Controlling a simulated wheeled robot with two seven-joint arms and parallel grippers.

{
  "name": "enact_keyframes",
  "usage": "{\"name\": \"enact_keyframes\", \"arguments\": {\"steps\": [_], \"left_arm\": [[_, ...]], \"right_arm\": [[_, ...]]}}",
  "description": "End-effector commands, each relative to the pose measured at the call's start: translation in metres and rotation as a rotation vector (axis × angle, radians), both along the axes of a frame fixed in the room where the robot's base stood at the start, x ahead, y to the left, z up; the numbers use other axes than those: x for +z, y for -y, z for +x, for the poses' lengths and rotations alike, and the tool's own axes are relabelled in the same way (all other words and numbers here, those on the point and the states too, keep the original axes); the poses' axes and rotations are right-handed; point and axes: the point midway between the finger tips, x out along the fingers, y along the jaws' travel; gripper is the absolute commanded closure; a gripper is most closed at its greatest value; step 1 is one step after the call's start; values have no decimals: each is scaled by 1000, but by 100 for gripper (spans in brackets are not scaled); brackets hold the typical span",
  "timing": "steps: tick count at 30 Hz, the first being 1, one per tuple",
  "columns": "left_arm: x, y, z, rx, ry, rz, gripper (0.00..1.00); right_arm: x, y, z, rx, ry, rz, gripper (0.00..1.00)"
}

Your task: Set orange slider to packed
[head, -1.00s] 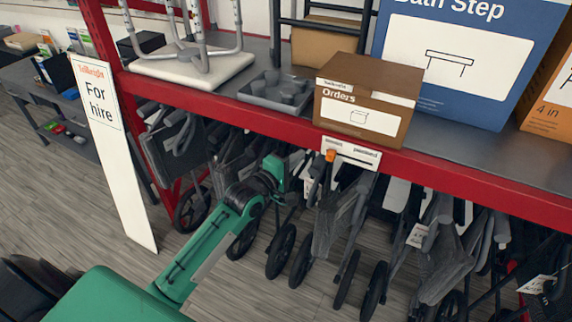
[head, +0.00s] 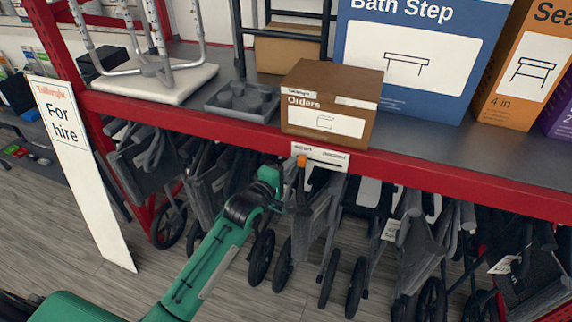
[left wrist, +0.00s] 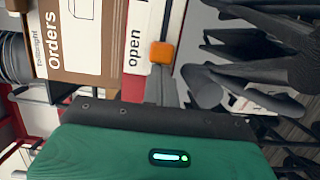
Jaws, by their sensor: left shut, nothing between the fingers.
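The orange slider (head: 301,160) sits near the left end of a white label plate (head: 325,157) on the red shelf edge. In the left wrist view the orange slider (left wrist: 161,52) shows close up, beside the word "open" on the white plate (left wrist: 152,22); that view is turned on its side. My left gripper (head: 287,188) is just below and left of the slider in the head view. Its grey fingers (left wrist: 165,90) are shut and empty, close to the slider; whether they touch it I cannot tell. My right gripper is not in view.
A brown Orders box (head: 328,105) stands on the shelf just above the plate, with a dark grey tray (head: 242,101) to its left. Several folded wheeled frames (head: 320,215) hang below the shelf, close around my left arm. A "For hire" sign (head: 75,160) stands at left.

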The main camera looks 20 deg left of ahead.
Motion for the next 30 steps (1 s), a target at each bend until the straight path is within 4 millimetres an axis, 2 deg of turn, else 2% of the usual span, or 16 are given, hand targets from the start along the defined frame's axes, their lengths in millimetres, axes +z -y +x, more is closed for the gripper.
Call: {"name": "enact_keyframes", "arguments": {"steps": [9,15,20,30], "left_arm": [[2,52,-2,-1,-4,-9,100],[1,78,-3,0,-2,-7,100],[1,85,-3,0,-1,-3,100],[0,86,-3,-2,-2,-3,100]], "right_arm": [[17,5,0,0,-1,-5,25],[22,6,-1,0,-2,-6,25],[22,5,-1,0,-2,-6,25],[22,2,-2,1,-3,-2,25]]}}
